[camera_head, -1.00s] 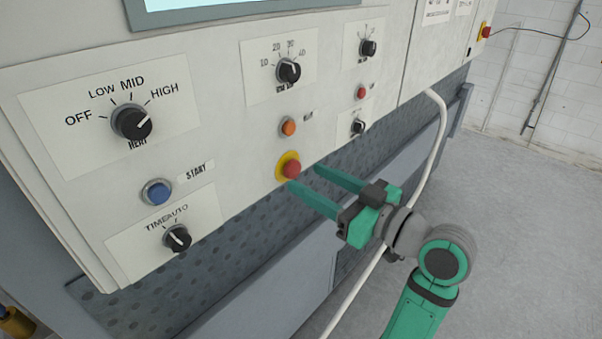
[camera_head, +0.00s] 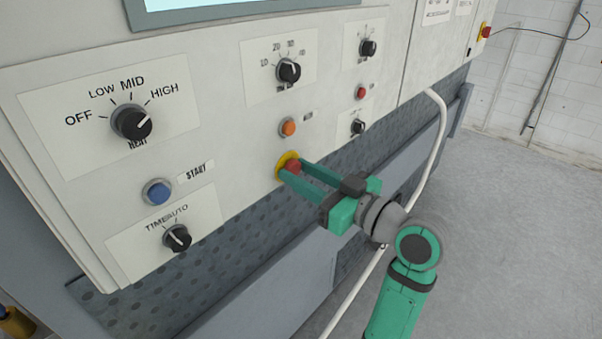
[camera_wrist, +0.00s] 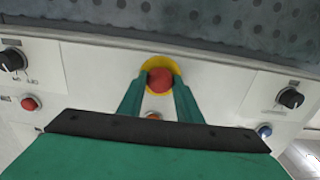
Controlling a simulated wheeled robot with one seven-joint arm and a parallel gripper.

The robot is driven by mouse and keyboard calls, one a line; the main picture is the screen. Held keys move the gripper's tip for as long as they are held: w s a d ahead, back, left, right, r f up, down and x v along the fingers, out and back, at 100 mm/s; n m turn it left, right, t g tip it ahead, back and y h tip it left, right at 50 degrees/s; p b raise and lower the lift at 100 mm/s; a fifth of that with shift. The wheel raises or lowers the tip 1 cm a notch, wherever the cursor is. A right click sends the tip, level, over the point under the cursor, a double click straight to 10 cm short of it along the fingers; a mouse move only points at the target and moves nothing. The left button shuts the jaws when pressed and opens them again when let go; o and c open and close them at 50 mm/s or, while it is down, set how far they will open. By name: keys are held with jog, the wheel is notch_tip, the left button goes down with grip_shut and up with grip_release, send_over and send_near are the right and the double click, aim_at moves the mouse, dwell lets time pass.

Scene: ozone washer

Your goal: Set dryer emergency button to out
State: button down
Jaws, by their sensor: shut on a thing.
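The dryer emergency button is a red mushroom knob (camera_head: 292,167) on a yellow ring, low on the white control panel (camera_head: 225,130). It also shows in the wrist view (camera_wrist: 160,80), between my two green fingers. My gripper (camera_head: 291,169) reaches in from the lower right, with its fingertips at the panel. It is shut on the red button, one finger on each side. In the wrist view my gripper (camera_wrist: 159,88) covers part of the panel below the button. Whether the button is in or out cannot be told.
An orange button (camera_head: 289,127) sits just above the red one. A blue start button (camera_head: 158,192) and black knobs (camera_head: 132,122) are to the left. A smaller red button (camera_head: 361,92) is at upper right. A white hose (camera_head: 437,140) hangs at right, beside open floor.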

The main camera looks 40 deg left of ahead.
jog(key=shift+d, duration=0.55)
jog(key=c, duration=1.3)
grip_release()
jog(key=shift+s, duration=0.1)
jog(key=d, duration=1.1)
jog(key=shift+s, duration=0.4)
jog(key=shift+f, duration=0.1)
